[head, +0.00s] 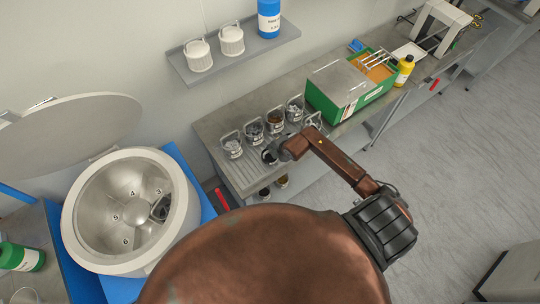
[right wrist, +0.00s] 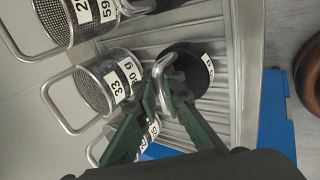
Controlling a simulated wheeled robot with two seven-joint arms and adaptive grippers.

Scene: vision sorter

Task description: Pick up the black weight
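The black weight (right wrist: 190,68) is a dark round cylinder with a white label and a silver loop handle, seen in the right wrist view. It also shows in the head view (head: 269,157), partly covered by my right gripper (head: 283,152), at the front of the grey ribbed tray. In the right wrist view the green fingers of my right gripper (right wrist: 168,97) come together on either side of the silver handle and seem to touch it. I cannot tell whether the weight is lifted off the tray. My left gripper is not in view.
Several mesh baskets (head: 233,147) with handles and labels stand close beside the weight on the bench (head: 213,124). A green box (head: 349,96) and a yellow bottle (head: 403,71) are farther right. A round open vessel (head: 83,217) stands at left. A shelf (head: 259,48) hangs above.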

